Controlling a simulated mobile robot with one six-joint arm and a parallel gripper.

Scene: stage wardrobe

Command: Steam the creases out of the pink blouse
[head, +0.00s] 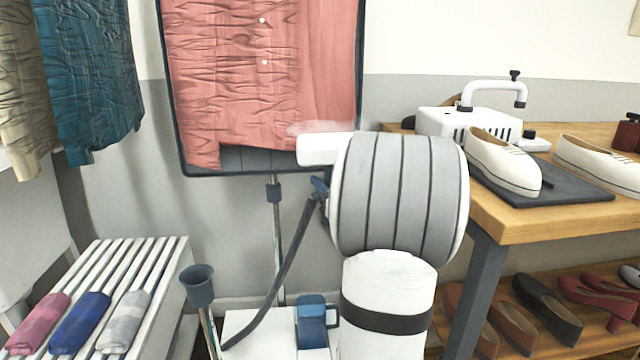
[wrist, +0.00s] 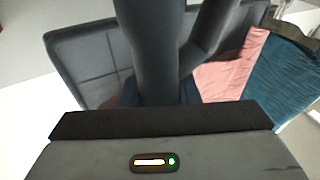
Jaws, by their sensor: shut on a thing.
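The pink blouse (head: 262,75) hangs against a dark board (head: 250,160) in the head view. Its left part and placket are heavily creased; the strip on the right looks smoother. A white steamer head (head: 322,149) is at the blouse's lower right edge, with a pale puff of steam above it; I cannot tell whether it touches the cloth. My gripper is shut on the steamer; my arm hides the jaws in the head view. In the wrist view, my gripper (wrist: 160,100) has dark steamer parts (wrist: 152,45) in front of it, and part of the blouse (wrist: 228,68) shows behind.
A dark hose (head: 283,275) runs down to the steamer base with its blue tank (head: 312,322). A wooden table (head: 490,215) with white shoes (head: 503,160) is close on the right. A slatted bench (head: 165,265) with rolled cloths is lower left. A teal garment (head: 90,75) hangs left.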

